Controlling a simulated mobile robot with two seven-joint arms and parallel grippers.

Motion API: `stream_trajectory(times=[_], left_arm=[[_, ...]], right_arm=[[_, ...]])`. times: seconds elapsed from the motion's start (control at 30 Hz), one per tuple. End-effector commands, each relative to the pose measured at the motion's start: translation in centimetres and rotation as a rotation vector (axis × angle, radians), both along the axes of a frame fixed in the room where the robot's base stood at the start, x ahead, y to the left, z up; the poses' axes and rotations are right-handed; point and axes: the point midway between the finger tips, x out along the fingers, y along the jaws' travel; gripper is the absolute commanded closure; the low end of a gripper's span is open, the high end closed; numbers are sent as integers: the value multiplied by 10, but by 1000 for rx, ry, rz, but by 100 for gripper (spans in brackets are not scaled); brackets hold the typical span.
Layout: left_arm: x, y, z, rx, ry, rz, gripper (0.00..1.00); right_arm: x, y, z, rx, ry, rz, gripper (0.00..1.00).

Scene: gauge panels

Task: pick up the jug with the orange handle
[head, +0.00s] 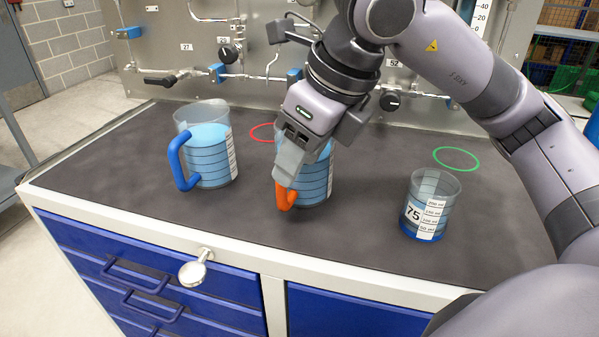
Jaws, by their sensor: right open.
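The jug with the orange handle (318,182) stands upright on the dark worktop (340,232), with blue liquid and level lines showing through its clear wall. Its orange handle (285,197) faces the front left. My right gripper (287,176) points down at this handle, with its open fingers at the handle's upper part. The fingers and wrist hide the top of the handle and much of the jug's rim. I cannot tell whether the fingers touch the handle. My left gripper is not in view.
A jug with a blue handle (208,155) stands to the left. A small beaker marked 75 (427,205) stands to the right. A red ring (262,132) and a green ring (455,158) mark the worktop. Behind is a panel with valves (229,53). The front worktop is clear.

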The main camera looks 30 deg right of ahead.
Motion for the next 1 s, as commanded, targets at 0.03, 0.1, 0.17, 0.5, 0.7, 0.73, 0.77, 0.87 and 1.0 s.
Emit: stream_trajectory(times=[0.03, 0.1, 0.17, 0.5, 0.7, 0.73, 0.77, 0.87, 1.0], left_arm=[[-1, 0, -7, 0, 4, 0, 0], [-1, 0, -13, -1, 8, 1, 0], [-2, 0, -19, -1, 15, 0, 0], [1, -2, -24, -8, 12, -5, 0], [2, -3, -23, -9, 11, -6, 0], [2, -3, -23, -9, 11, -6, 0], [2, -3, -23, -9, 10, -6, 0], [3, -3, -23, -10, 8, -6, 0], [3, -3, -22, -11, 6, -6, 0]], right_arm=[[2, 1, -10, 0, 2, 0, 52], [5, 3, -20, 0, 4, 1, 52], [8, 4, -29, 0, 5, 2, 52], [21, 10, -57, 2, 2, 3, 52], [21, 10, -56, 2, 2, 3, 59], [21, 10, -56, 2, 2, 3, 68], [21, 10, -56, 2, 2, 3, 78], [21, 10, -56, 2, 2, 3, 100], [21, 10, -56, 2, 1, 3, 100]])
